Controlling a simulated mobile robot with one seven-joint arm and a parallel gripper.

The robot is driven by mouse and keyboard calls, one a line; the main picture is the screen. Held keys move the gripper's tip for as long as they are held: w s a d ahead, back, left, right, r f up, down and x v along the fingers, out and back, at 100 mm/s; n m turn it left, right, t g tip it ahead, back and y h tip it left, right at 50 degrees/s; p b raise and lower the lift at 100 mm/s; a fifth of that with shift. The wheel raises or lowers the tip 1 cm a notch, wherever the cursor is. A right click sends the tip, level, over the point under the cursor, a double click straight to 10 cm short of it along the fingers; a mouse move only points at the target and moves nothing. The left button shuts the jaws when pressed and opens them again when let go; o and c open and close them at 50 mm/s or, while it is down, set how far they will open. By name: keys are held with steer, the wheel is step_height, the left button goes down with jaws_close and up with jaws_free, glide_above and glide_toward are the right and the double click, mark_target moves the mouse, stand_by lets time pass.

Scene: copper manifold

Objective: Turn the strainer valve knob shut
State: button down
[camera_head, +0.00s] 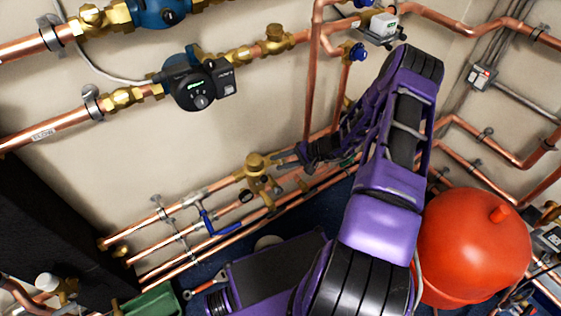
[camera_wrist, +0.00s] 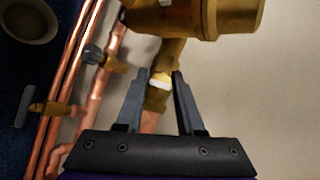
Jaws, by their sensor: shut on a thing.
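A large brass valve body (camera_wrist: 210,15) fills the top of the wrist view, with a narrower brass fitting (camera_wrist: 157,98) below it. My gripper (camera_wrist: 165,74) is shut on a small brass part with a pale, shiny top at this fitting. I cannot tell for sure whether that part is the strainer valve knob. A separate dark grey knob (camera_wrist: 93,54) stands to the left, clear of the fingers. In the head view my gripper (camera_head: 300,152) is low at the wall, just right of a brass valve body (camera_head: 257,166). My arm partly hides that area.
Copper pipes (camera_wrist: 68,85) run close on the left, with a small lever valve (camera_wrist: 48,107). In the head view a blue-handled valve (camera_head: 212,222) is at lower left, a pump (camera_head: 196,88) above, and a red tank (camera_head: 473,243) right of my arm.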

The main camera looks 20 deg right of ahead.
stand_by(0.4)
steer(key=c, duration=0.5)
jaws_free()
steer(key=p+v, duration=0.1)
steer(key=v, duration=1.6)
steer(key=shift+d+r+p, duration=0.1)
steer(key=shift+r+p, duration=0.15)
steer(key=shift+p, duration=0.15)
